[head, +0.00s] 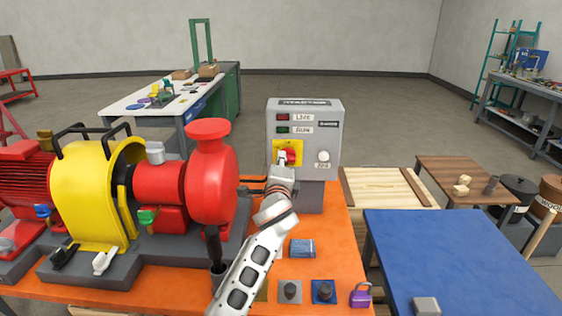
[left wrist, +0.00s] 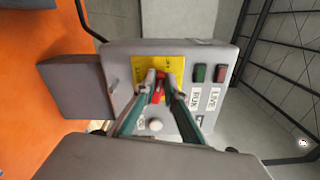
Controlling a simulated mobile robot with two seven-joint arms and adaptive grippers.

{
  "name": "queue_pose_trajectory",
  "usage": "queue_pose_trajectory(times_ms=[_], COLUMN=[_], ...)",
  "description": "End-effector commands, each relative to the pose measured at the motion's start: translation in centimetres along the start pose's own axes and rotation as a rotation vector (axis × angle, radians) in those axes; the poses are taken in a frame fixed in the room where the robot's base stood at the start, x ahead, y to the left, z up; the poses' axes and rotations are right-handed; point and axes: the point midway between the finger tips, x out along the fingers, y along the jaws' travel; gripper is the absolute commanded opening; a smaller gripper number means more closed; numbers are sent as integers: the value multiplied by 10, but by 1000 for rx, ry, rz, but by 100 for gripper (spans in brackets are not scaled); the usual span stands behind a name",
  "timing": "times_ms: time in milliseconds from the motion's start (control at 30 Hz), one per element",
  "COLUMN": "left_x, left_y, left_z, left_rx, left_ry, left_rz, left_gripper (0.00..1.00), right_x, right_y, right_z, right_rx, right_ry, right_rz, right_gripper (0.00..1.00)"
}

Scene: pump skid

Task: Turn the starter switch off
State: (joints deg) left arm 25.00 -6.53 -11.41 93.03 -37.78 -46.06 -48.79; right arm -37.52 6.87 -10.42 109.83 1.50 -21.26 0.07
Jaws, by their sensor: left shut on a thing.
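The grey starter box (head: 305,122) stands at the back of the orange skid bench. Its starter switch has a red handle (left wrist: 158,91) on a yellow plate (head: 279,145). My left gripper (left wrist: 160,84) is at the switch, with its two fingers on either side of the red handle and shut on it. In the head view my left gripper (head: 285,164) covers part of the handle, so its exact angle is hard to tell. A red LIVE lamp and a green RUN lamp sit above the plate; both look dark. My right gripper is not in view.
The red pump (head: 210,172) and its yellow guard (head: 82,190) stand left of my left arm. A purple padlock (head: 361,296) lies at the orange bench's front right. A blue table (head: 450,250) is at the right. A white knob (head: 323,156) sits beside the switch.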

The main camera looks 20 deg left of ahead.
Motion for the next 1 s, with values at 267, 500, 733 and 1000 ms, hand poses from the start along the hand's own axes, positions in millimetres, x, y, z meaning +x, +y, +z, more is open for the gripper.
queue_pose_trajectory(times_ms=[267,500,733,1000], left_x=[0,0,0,0], left_y=[5,6,6,6], left_z=[-1,-1,-1,-1], left_rx=[-154,-213,-226,-226], left_ry=[1,1,1,1], left_rz=[3,2,2,3], left_gripper=[0,0,0,16], right_x=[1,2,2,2], right_y=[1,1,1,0], right_z=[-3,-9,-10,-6], right_rx=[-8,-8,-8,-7], right_ry=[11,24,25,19], right_rz=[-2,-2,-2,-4], right_gripper=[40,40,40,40])
